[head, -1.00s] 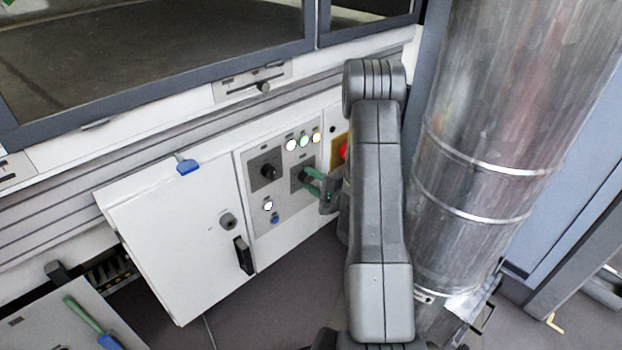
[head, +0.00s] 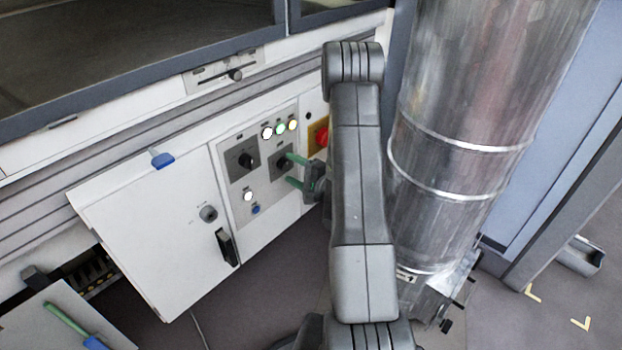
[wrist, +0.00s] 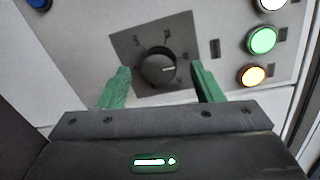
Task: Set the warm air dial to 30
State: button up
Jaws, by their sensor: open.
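The control panel (head: 268,200) carries two black dials on dark square plates. The right dial (head: 283,163) is in front of my gripper (head: 288,168); the left dial (head: 247,160) is clear of it. I cannot read which is the warm air dial. In the wrist view, one round black dial (wrist: 158,68) with a pale pointer mark lies between the green fingertips of my gripper (wrist: 160,67). The pointer is turned to the right in that picture. The fingers are open with a gap on each side of the dial. The scale marks are too blurred to read.
White, green and orange lamps (head: 280,128) sit above the dials, a red button (head: 321,137) to the right. A white lamp (head: 248,196) and blue button (head: 256,209) are below. A cabinet door (head: 150,230) is at left, a large metal duct (head: 465,130) at right.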

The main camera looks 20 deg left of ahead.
jog(key=v, duration=1.2)
jog(key=shift+s+r, duration=0.15)
jog(key=shift+s, duration=0.05)
jog(key=x, duration=1.3)
jog(key=shift+w+a, duration=0.3)
jog(key=shift+w, duration=0.05)
